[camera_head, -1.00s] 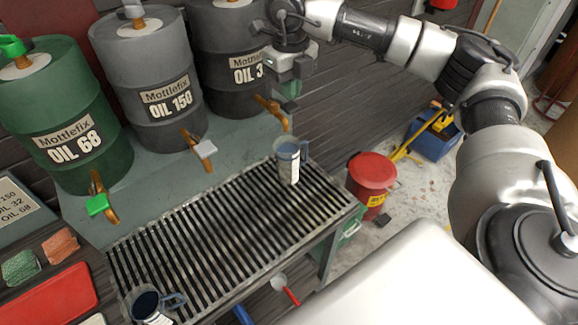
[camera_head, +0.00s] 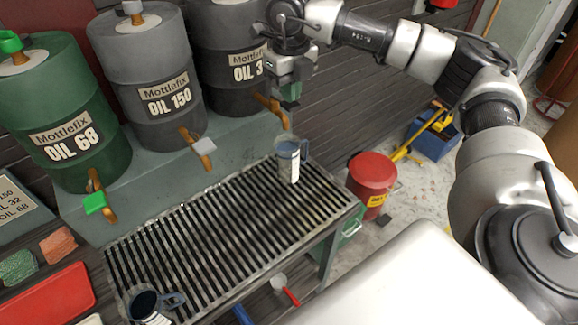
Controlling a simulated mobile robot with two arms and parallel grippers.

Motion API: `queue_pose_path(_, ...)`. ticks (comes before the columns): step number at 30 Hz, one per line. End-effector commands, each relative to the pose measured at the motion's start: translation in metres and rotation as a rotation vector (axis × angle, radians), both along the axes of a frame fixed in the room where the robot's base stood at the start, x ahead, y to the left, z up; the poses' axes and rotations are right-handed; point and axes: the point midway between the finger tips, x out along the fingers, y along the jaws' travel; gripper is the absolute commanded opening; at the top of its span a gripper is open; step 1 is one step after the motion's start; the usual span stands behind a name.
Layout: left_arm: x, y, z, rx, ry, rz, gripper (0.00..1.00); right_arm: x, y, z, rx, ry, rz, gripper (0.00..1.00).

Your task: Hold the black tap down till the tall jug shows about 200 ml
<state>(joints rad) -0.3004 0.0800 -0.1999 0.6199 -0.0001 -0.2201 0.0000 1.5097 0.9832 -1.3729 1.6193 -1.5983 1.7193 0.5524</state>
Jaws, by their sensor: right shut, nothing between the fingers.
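The tap (camera_head: 270,107) on the darkest drum (camera_head: 225,75) has an orange-brown body. Its black lever does not show clearly beside my gripper. My right gripper (camera_head: 290,98) is shut with nothing in it, pointing down close to the front end of this tap. I cannot tell whether it touches the lever. The jug (camera_head: 288,160) below this tap stands upright on the slatted grating, handle to the right, with a pale scale strip on its side. Its liquid level is too small to read. My left gripper is out of view.
A green drum (camera_head: 68,110) and a grey drum (camera_head: 148,80) stand to the left, with a green-lever tap (camera_head: 94,203) and a grey-lever tap (camera_head: 203,147). A second jug (camera_head: 146,303) stands at the grating's near left. The middle of the grating (camera_head: 220,215) is clear. A red bin (camera_head: 371,180) stands right.

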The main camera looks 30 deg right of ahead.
Motion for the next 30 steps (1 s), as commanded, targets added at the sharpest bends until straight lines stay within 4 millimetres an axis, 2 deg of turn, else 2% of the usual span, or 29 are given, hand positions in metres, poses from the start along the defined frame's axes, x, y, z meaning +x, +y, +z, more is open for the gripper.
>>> queue_pose_path(21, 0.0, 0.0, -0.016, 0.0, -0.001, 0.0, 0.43, 0.0, 0.0, -0.024, 0.001, 0.001, 0.0, 0.0)
queue_pose_path(30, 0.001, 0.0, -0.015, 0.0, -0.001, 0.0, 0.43, 0.0, 0.0, -0.023, 0.0, 0.0, 0.0, 0.0)
